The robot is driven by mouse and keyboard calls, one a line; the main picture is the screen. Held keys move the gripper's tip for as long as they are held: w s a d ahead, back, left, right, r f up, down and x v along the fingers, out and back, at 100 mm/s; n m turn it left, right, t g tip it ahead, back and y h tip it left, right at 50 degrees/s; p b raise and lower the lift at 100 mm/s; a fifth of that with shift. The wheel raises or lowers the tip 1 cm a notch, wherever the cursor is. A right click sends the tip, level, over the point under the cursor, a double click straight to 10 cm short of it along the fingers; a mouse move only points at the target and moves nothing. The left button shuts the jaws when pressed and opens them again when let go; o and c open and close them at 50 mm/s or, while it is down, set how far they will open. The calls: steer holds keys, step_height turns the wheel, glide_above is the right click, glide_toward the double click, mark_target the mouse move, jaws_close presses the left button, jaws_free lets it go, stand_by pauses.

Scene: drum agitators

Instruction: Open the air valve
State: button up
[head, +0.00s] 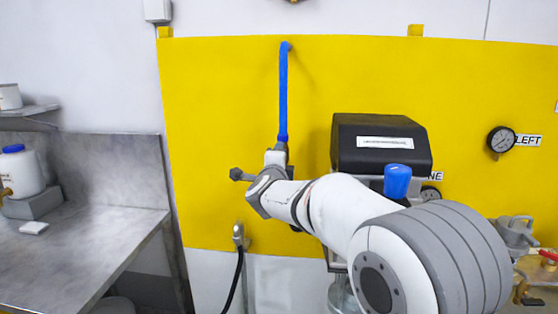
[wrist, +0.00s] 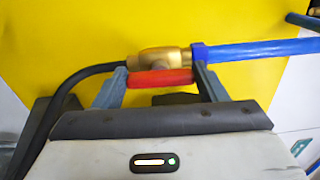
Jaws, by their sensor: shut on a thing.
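The air valve (wrist: 160,60) shows in the wrist view as a brass body joined to a blue pipe (wrist: 255,50) on its right. Its red handle (wrist: 147,78) lies roughly in line with the pipe. My gripper (wrist: 162,84) has its fingers at the two ends of the red handle and is shut on it. In the head view the blue pipe (head: 283,95) runs down the yellow panel to my gripper (head: 276,158). There my gripper and wrist hide the red handle and most of the valve.
A black hose (wrist: 90,70) leaves the valve's left side in the wrist view. A metal counter (head: 80,240) stands at the left.

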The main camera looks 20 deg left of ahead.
steer(key=shift+n, duration=0.4)
steer(key=o, duration=1)
steer(key=b+v, duration=0.2)
steer(key=v, duration=0.5)
steer(key=shift+s, duration=0.4)
